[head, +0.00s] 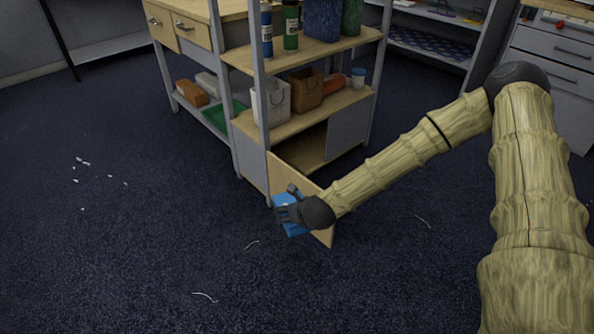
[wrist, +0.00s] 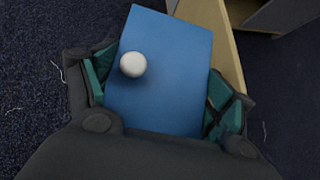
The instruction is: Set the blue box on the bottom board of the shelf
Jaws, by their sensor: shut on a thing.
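My gripper (head: 287,208) is shut on the blue box (head: 294,229). In the wrist view the blue box (wrist: 165,75) sits between the two green-padded fingers of my gripper (wrist: 163,92), with a white ball-like knob (wrist: 133,64) on its face. The box is held in front of the shelf (head: 259,110), beside an open wooden door panel (head: 283,174) at its foot. The bottom board (head: 297,158) shows behind the panel, inside the low compartment. The part of it that I can see is bare; the rest is hidden by the door and a grey side panel.
The middle board (head: 290,128) holds a white bag (head: 270,101), a brown bag (head: 306,89) and a small jar (head: 357,77). Bottles (head: 290,27) stand on the board above. The carpet (head: 130,250) is open at the left and front, with small white scraps.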

